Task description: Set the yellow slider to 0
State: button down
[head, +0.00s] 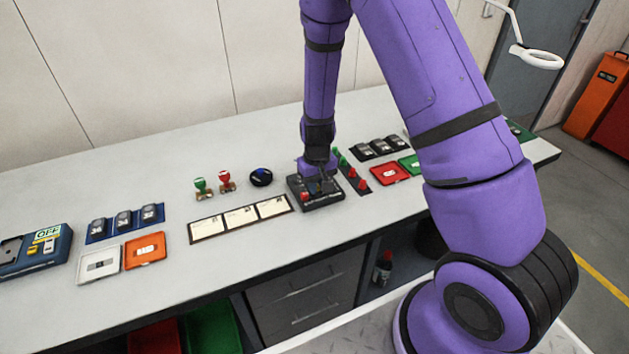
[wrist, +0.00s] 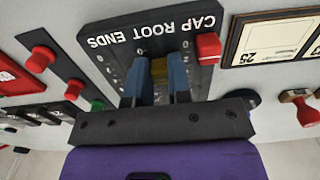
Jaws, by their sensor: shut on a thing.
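A dark slider panel (head: 326,203) lettered "CAP ROOT ENDS" lies on the bench, and it fills the middle of the wrist view (wrist: 120,38). The yellow slider (wrist: 158,68) shows between the two blue fingers of my gripper (wrist: 160,75), which are shut on it. My gripper comes down over the panel in the head view (head: 319,178). A red slider knob (wrist: 208,47) stands beside it on the same panel, to the right in the wrist view. Small scale numbers run along the slots; my fingers partly cover the yellow one's scale, so its exact reading cannot be told.
A strip with red and green knobs (wrist: 73,90) lies close beside the panel. White label cards (head: 240,217), a black round knob (head: 261,177) and red and green stamps (head: 227,181) lie to the left in the head view. The bench's back left is clear.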

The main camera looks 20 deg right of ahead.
jog(key=shift+s, duration=1.2)
jog(key=c, duration=1)
grip_release()
jog(key=shift+c, duration=0.2)
jog(key=shift+r, duration=0.1)
notch_tip(320, 180, up, 11)
jog(key=shift+f, duration=0.2)
